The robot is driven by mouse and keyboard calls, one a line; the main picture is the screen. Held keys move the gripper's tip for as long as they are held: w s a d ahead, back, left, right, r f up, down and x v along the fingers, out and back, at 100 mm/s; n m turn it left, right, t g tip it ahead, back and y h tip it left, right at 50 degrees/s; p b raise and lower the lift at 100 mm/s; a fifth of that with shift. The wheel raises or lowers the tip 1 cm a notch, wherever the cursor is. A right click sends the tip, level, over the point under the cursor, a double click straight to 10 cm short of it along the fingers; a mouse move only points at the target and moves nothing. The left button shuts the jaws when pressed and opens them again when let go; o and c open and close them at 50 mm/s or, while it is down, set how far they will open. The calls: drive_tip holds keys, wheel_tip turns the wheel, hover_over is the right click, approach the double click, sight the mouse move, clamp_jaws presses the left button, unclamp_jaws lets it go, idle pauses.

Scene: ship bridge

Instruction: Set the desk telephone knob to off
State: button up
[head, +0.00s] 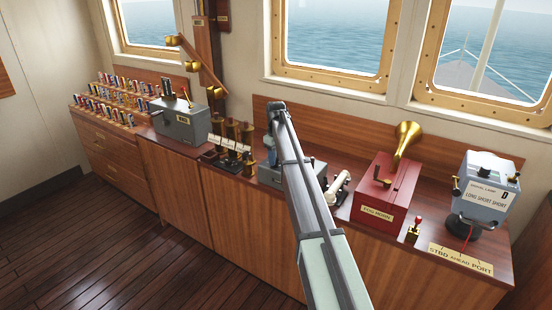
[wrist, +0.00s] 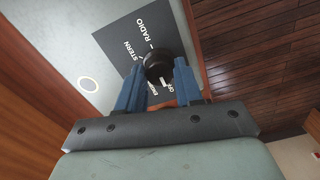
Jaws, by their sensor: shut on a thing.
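The desk telephone (head: 272,177) is a grey box on the counter in the head view, partly hidden behind my arm. In the wrist view its dark label plate (wrist: 121,46) reads RADIO, STERN and two partly covered words, one starting ENG and one that looks like OFF.
A white handset (head: 338,187) lies right of the telephone, close to the red fog horn box (head: 384,190) with its brass horn. A signal lamp box (head: 485,187) is far right.

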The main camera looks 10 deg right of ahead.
drive_tip(key=o, duration=1)
drive_tip(key=shift+o, duration=0.2)
drive_tip(key=shift+r, duration=0.1)
wheel_tip(320, 180, up, 14)
